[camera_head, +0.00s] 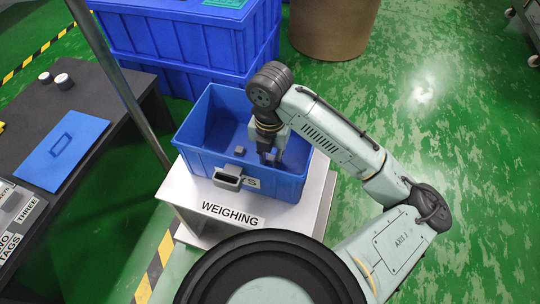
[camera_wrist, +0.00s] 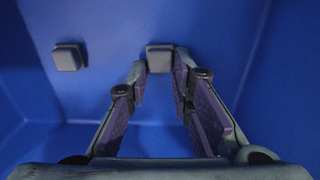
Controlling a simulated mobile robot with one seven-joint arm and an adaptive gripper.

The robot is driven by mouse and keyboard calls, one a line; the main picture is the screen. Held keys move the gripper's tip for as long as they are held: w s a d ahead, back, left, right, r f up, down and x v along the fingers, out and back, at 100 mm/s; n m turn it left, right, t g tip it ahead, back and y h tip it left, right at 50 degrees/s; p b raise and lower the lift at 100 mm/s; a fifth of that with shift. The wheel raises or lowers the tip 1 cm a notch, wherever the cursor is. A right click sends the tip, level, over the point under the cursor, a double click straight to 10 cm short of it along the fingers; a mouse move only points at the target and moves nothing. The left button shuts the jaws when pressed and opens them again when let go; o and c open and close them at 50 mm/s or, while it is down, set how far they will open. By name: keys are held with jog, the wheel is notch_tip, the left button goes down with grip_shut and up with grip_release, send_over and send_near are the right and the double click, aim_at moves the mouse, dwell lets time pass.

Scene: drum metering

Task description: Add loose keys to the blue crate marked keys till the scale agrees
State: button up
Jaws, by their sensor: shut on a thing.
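The blue crate (camera_head: 285,188) stands on the white platform marked WEIGHING (camera_head: 262,224). A handle and a partly covered label are on its front wall. My gripper (camera_head: 269,158) reaches down inside the crate. In the wrist view, my gripper (camera_wrist: 158,75) is shut on a small grey key (camera_wrist: 160,56) at its fingertips, with the blue crate wall and floor around it. Another grey key (camera_wrist: 68,57) lies apart, to the left. A loose key (camera_head: 240,150) also shows inside the crate in the head view. No scale reading is visible.
A black table (camera_head: 98,110) at left holds a blue flat panel (camera_head: 62,150), two small white-and-black cylinders (camera_head: 63,80) and lettered cards (camera_head: 30,210). Large stacked blue crates (camera_head: 190,45) and a brown drum (camera_head: 333,25) stand behind. A grey post rises beside the table.

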jog(key=shift+f, duration=0.2)
jog(key=o, duration=0.8)
jog(key=shift+r, duration=0.1)
